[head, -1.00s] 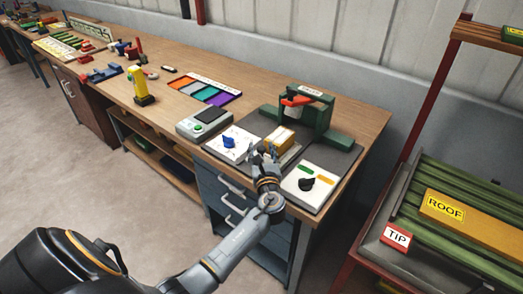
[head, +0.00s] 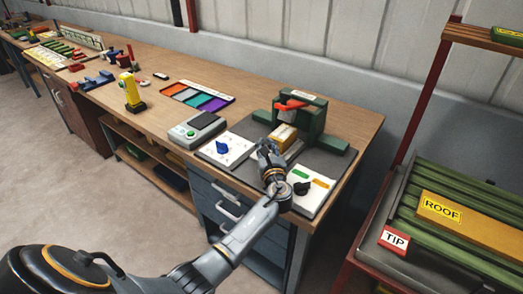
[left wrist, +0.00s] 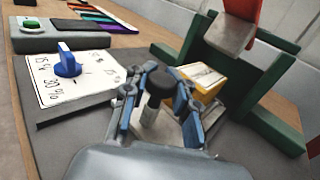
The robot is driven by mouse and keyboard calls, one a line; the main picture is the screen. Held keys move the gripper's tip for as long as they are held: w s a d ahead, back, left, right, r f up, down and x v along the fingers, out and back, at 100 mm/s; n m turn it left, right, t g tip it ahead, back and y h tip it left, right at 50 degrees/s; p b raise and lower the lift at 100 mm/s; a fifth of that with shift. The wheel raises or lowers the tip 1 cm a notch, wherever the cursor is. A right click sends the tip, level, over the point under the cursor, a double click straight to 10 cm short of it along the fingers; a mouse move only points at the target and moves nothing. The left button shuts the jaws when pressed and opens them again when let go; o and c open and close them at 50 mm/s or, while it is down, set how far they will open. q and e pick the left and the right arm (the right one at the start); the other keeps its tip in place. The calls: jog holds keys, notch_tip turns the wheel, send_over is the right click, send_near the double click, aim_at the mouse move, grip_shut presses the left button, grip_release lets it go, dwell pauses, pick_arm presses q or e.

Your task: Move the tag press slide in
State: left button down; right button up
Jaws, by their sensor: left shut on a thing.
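The green tag press (head: 312,118) with an orange-red lever (head: 289,105) stands at the back of a dark mat on the bench. Its slide (head: 294,150) is a pale metal plate carrying a yellow block (head: 283,135), just in front of the press opening. In the left wrist view the slide's black knob (left wrist: 159,82) on a metal post stands between my fingers, with the yellow block (left wrist: 203,80) just behind it. My left gripper (head: 266,150) is shut on the knob; it also shows in the left wrist view (left wrist: 155,105). It hides part of the slide in the head view.
A white card with a blue dial (head: 222,145) lies left of the slide, and another with a black dial (head: 302,188) lies right. A grey box with a green button (head: 196,130) and a coloured tray (head: 198,96) are farther left. A red-framed rack (head: 400,150) stands right.

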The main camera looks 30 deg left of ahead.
pick_arm(q)
jog(key=shift+d+f, duration=0.1)
jog(key=shift+d, duration=0.15)
jog(key=c, duration=1.3)
grip_release()
jog(key=shift+o, duration=1.2)
jog(key=shift+w+d, duration=0.1)
jog(key=shift+d, duration=0.05)
jog(key=v, duration=1.2)
